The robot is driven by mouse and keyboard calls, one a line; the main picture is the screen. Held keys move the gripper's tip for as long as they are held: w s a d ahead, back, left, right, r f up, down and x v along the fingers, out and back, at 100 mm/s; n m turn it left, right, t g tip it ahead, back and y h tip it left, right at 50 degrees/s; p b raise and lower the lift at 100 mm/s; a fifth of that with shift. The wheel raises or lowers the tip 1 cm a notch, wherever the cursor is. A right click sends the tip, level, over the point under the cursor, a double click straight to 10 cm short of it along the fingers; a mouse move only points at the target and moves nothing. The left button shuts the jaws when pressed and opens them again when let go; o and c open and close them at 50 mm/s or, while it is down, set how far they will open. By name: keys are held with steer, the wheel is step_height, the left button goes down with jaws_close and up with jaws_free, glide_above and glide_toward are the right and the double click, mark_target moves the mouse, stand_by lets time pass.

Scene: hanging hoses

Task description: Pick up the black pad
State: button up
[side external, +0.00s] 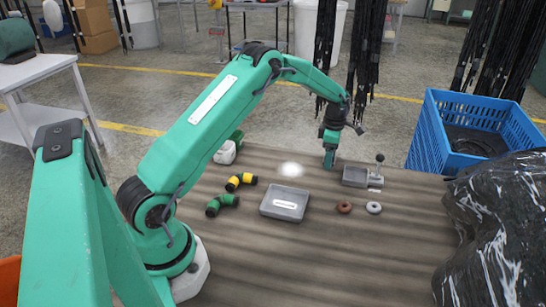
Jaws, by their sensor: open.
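My gripper (329,163) points down close over the far part of the brown work table (300,255). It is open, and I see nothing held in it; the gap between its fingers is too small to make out. I cannot pick out a clearly black pad on the table. One may be hidden behind my gripper or be too small to tell. The gripper is behind and right of a shallow grey tray (268,207) with a white label, and left of a grey box (356,177) with a ball-topped lever.
A brown ring (344,208) and a pale ring (374,208) lie right of the tray. Yellow-black (241,181) and green-black (222,204) elbow fittings lie left. A blue crate (425,135) and a black wrapped bundle (500,230) bound the right. Black hoses (364,60) hang behind.

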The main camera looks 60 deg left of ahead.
steer(key=c, duration=1.1)
steer(key=shift+r, duration=0.2)
steer(key=shift+r, duration=0.55)
steer(key=r, duration=0.3)
steer(key=shift+d+r, duration=0.1)
steer(key=shift+d, duration=0.3)
steer(key=s+d+r, duration=0.1)
steer(key=d+r, duration=0.1)
steer(key=d, duration=0.1)
steer(key=s+d+r, duration=0.1)
steer(key=d+r, duration=0.1)
steer(key=d, duration=0.2)
steer(key=s+d+r, duration=0.1)
steer(key=d+r, duration=0.1)
steer(key=d, duration=0.1)
steer(key=shift+d+r, duration=0.2)
steer(key=shift+d, duration=0.05)
